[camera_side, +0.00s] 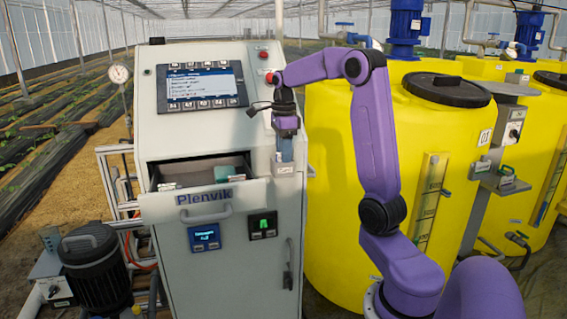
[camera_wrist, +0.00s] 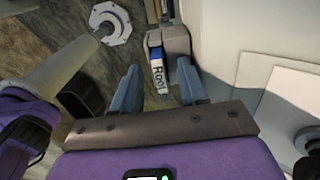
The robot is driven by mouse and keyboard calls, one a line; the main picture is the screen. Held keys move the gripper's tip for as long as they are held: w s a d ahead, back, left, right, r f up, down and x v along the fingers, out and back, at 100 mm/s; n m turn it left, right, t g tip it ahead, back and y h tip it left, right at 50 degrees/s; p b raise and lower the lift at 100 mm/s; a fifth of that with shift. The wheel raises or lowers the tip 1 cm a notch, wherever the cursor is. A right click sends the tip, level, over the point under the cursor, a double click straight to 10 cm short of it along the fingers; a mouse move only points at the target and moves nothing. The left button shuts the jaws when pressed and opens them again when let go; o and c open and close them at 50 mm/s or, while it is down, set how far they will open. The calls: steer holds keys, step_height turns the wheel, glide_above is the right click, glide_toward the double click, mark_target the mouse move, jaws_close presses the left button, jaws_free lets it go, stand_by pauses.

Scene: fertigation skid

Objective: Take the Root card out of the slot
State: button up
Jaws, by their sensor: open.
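The Root card (camera_wrist: 157,72) shows in the wrist view as a white and blue card with "Root" on its face. It stands in a grey slot holder (camera_wrist: 176,42) on the side of the cabinet. My gripper (camera_wrist: 159,68) is open, with one blue-grey finger on each side of the card in the picture. Whether the fingers touch the card I cannot tell. In the side view my gripper (camera_side: 285,158) points down just above the slot holder (camera_side: 287,169). The card cannot be told apart from the fingers there.
The pale control cabinet (camera_side: 185,125) has a screen (camera_side: 202,85) and an open drawer (camera_side: 205,200) holding a teal item (camera_side: 224,173) and smaller pale items. A yellow tank (camera_side: 340,215) stands close to the right of the slot. A red button (camera_side: 263,55) is above.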

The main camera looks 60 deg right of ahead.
jaws_close()
steer(key=shift+r, duration=0.2)
